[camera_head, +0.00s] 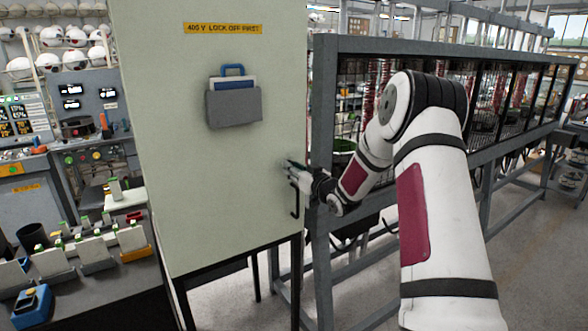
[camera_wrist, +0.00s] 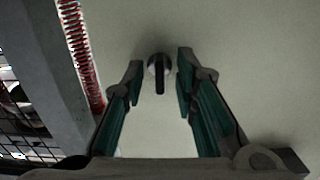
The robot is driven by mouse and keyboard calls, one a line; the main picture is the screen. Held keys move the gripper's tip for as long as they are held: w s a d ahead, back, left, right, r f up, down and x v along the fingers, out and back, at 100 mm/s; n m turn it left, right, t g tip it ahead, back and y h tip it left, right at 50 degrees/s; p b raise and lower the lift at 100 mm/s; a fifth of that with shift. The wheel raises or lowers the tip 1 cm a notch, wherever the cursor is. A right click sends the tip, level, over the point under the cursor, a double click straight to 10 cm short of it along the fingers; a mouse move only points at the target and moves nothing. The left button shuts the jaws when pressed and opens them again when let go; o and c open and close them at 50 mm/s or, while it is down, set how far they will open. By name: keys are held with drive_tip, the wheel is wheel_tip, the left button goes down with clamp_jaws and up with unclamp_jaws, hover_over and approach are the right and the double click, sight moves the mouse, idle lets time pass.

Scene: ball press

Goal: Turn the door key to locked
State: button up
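The grey-green cabinet door (camera_head: 215,180) stands at the centre left of the head view, with a dark handle (camera_head: 295,200) near its right edge. In the wrist view the door key (camera_wrist: 159,80) is a dark upright bar on a round metal lock face on the pale door (camera_wrist: 240,50). My gripper (camera_wrist: 157,72) is open, with one finger on each side of the key and gaps showing between. In the head view my gripper (camera_head: 292,172) is at the door's right edge, just above the handle, and hides the key there.
A grey metal frame with mesh panels (camera_head: 340,110) stands close to the right of the door; its post (camera_wrist: 60,70) shows at the left of the wrist view. A document holder (camera_head: 233,107) hangs on the door. A bench with small items (camera_head: 100,290) is at the left.

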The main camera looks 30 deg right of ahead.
drive_tip(key=s, duration=1.1)
drive_tip(key=shift+s+d, duration=0.2)
drive_tip(key=shift+s, duration=0.2)
